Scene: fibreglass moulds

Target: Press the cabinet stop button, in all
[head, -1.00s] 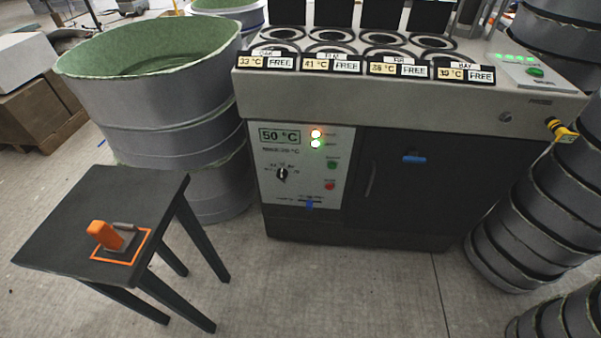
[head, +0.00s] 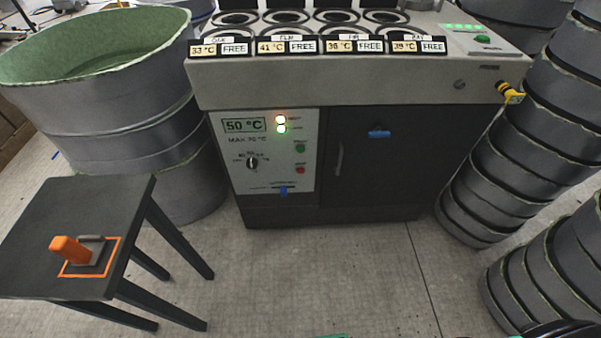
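The cabinet (head: 265,215) stands ahead with a pale control panel (head: 237,178) on its front left. The red stop button (head: 300,170) sits low on the panel's right side, below a green button (head: 300,147). A round dial (head: 252,162) is to their left. The panel display (head: 244,125) reads 50 °C, and two small lamps (head: 281,124) beside it are lit.
A black table (head: 100,195) with an orange-handled tool (head: 70,250) stands at the left front. A large grey mould with a green inside (head: 95,110) is behind it. Stacked grey moulds (head: 500,185) stand right of the cabinet. The floor (head: 340,270) before the cabinet is clear.

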